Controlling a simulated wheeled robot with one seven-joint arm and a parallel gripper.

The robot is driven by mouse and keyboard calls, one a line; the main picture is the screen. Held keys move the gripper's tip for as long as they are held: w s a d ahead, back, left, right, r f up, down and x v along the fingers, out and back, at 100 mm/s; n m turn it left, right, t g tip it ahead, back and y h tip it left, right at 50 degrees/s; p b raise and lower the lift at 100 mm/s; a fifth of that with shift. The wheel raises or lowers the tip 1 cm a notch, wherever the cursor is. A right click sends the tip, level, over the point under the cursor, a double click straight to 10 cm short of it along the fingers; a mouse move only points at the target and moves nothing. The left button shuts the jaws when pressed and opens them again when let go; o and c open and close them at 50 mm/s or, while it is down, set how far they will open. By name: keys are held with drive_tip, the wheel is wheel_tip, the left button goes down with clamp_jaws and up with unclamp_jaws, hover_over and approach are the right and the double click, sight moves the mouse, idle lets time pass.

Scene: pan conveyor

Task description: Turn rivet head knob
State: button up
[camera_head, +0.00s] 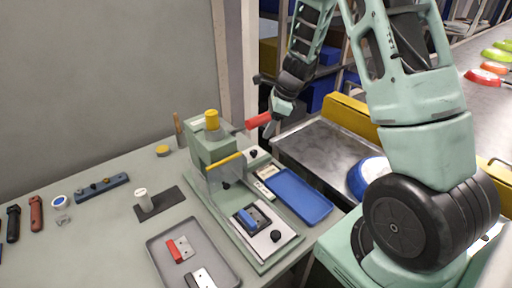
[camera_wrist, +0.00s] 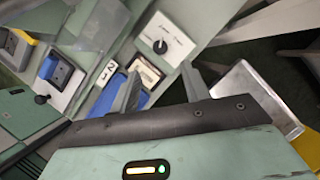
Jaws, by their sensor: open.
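A small black knob (camera_wrist: 160,46) sits on a white panel with small printed text in the wrist view. In the head view the knob (camera_head: 253,153) is at the right side of the green press (camera_head: 212,147). My gripper (camera_wrist: 160,84) is open and empty, its two fingers apart and pointing toward the panel without touching the knob. In the head view my gripper (camera_head: 269,125) hangs above and right of the knob, beside a red handle (camera_head: 258,120). Its fingertips are hard to make out there.
A blue tray (camera_head: 300,195) lies right of the press. A second black knob (camera_head: 275,236) is on the press base near a blue block (camera_head: 248,219). A grey tray (camera_head: 160,255) with parts lies in front. A metal conveyor (camera_head: 325,145) is behind the blue tray.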

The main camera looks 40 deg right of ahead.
sight(254, 151)
drive_tip(key=x, duration=0.9)
drive_tip(key=shift+f, duration=0.2)
drive_tip(key=shift+c, duration=0.3)
drive_tip(key=c, duration=0.9)
